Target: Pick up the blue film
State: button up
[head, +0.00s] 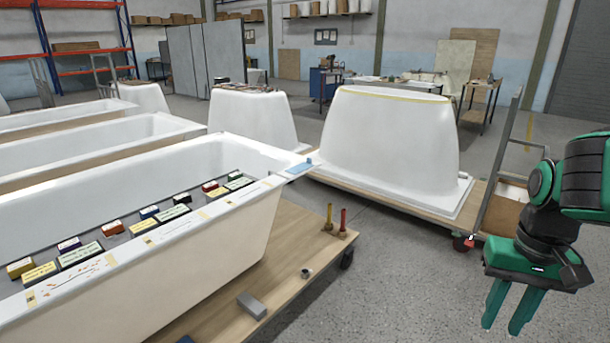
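A small flat blue piece, which looks like the blue film (301,167), lies on the rim at the right corner of the nearest white bathtub shell (240,225). My green gripper (501,327) is at the lower right, over the grey floor and well apart from the blue film. Its two fingers point down with a gap between them, and nothing shows in it.
Small coloured boxes with label cards (85,252) line a dark strip in the near tub. The wooden trolley (290,245) bears red and yellow posts (336,220) and a grey block (252,305). An upturned tub (390,135) stands behind. Floor before my gripper is clear.

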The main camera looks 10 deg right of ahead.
aim_at(295, 170)
jog(key=z, duration=0.45)
jog(key=i, duration=0.8)
jog(key=z, duration=0.65)
jog(key=i, duration=1.2)
jog(key=u, duration=0.65)
jog(key=i, duration=1.05)
jog(key=u, duration=0.65)
